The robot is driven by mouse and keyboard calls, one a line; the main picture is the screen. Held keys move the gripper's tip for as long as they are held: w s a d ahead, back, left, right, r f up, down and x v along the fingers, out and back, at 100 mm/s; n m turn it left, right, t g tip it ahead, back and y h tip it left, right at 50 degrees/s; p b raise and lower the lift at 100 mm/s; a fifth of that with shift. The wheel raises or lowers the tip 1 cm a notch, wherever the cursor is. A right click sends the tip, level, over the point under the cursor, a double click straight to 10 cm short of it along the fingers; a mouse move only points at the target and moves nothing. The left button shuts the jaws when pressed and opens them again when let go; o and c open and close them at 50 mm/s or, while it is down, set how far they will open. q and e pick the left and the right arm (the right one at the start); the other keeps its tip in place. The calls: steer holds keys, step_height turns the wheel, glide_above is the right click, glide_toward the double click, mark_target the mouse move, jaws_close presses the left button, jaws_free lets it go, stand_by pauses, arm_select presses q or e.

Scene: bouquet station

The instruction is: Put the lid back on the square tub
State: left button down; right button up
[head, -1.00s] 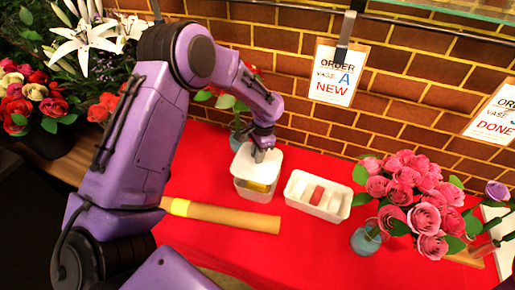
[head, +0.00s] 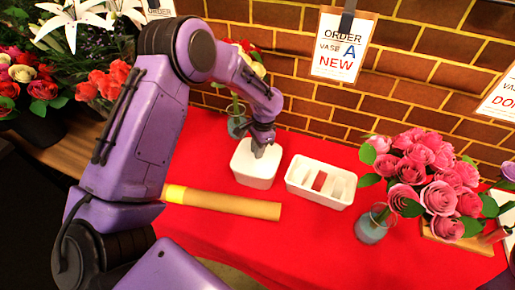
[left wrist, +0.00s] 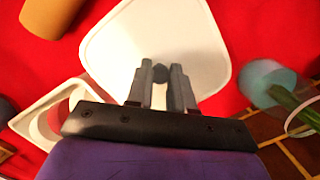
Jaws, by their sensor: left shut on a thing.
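The square tub (head: 256,182) is white and stands on the red cloth, left of the divided tray. Its white square lid (head: 246,158) covers its top, and I see no gap between lid and rim in the head view. My left gripper (head: 263,148) comes down from above and is shut on the lid's small dark knob (left wrist: 160,74). In the left wrist view the lid (left wrist: 155,35) fills the middle beneath my fingers (left wrist: 162,75) and hides the tub. My right gripper is not in view.
A white divided tray (head: 303,186) with a red piece is close right of the tub. A cardboard roll (head: 225,205) lies in front. A flower vase (head: 237,124) stands behind; a rose vase (head: 370,228) stands at right. Red cloth (head: 300,250) is clear in front.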

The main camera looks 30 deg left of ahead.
arm_select(q)
steer(key=shift+r+p, duration=0.1)
steer(key=shift+p, duration=0.6)
stand_by(0.6)
steer(key=shift+f+p, duration=0.25)
steer(key=shift+p, duration=0.05)
stand_by(0.7)
steer(key=shift+p, duration=0.35)
stand_by(0.6)
steer(key=shift+c, duration=2.2)
jaws_free()
step_height(320, 180, up, 7)
steer(key=p, duration=0.7)
steer(key=shift+r, duration=0.1)
